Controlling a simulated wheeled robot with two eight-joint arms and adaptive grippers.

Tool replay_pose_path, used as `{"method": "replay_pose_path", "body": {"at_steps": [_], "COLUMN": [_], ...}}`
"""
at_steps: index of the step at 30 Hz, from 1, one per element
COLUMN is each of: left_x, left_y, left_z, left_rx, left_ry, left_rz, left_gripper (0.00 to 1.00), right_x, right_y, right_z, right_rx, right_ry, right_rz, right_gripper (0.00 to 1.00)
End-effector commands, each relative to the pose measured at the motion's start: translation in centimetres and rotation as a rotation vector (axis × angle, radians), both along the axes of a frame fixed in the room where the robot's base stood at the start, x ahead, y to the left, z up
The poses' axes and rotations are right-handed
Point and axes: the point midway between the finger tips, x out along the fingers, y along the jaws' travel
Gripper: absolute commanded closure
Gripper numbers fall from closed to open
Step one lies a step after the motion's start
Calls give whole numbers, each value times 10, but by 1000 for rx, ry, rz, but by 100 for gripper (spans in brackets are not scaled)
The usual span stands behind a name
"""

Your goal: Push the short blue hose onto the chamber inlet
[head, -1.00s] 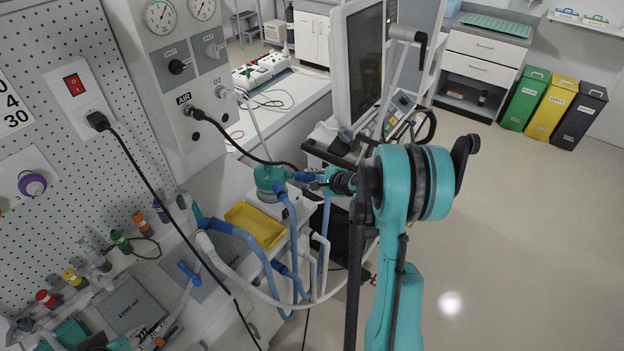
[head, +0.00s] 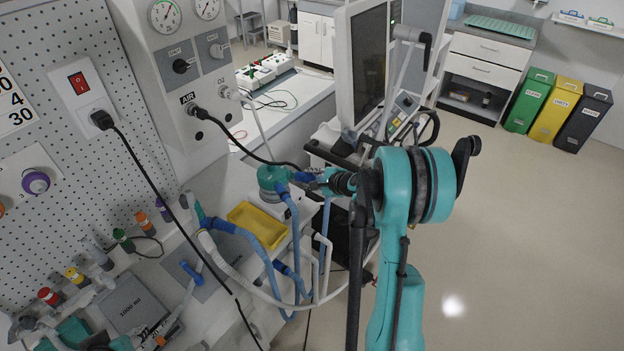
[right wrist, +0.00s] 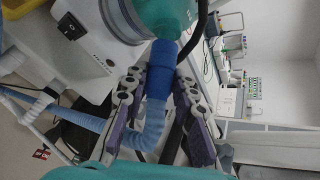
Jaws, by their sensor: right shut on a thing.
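The chamber (head: 270,180) has a teal top and sits on a white heater base, left of my right gripper (head: 318,184). The short blue hose has a dark blue cuff (right wrist: 162,72) and a light blue ribbed length (right wrist: 155,128). My right gripper (right wrist: 158,105) is shut on the hose, one finger on each side just below the cuff. The cuff's far end meets the teal chamber top (right wrist: 165,18) in the right wrist view. The inlet itself is hidden, so I cannot tell how far the cuff is on it. My left gripper is not in view.
Blue and white hoses (head: 262,255) hang in front of the heater base. A yellow tray (head: 241,216) lies to its left. A black cable crosses behind the chamber from the wall panel (head: 188,75). The ventilator screen (head: 368,60) stands behind. The floor at right is clear.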

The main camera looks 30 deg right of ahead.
Motion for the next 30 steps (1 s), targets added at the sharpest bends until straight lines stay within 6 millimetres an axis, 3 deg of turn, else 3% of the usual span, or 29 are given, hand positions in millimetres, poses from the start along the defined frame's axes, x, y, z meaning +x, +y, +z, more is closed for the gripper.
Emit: {"method": "replay_pose_path", "body": {"at_steps": [30], "left_x": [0], "left_y": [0], "left_z": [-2], "left_rx": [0], "left_ry": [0], "left_rz": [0], "left_gripper": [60], "right_x": [13], "right_y": [14], "right_z": [0], "right_rx": [0], "right_ry": [0], "right_rz": [0], "right_gripper": [100]}}
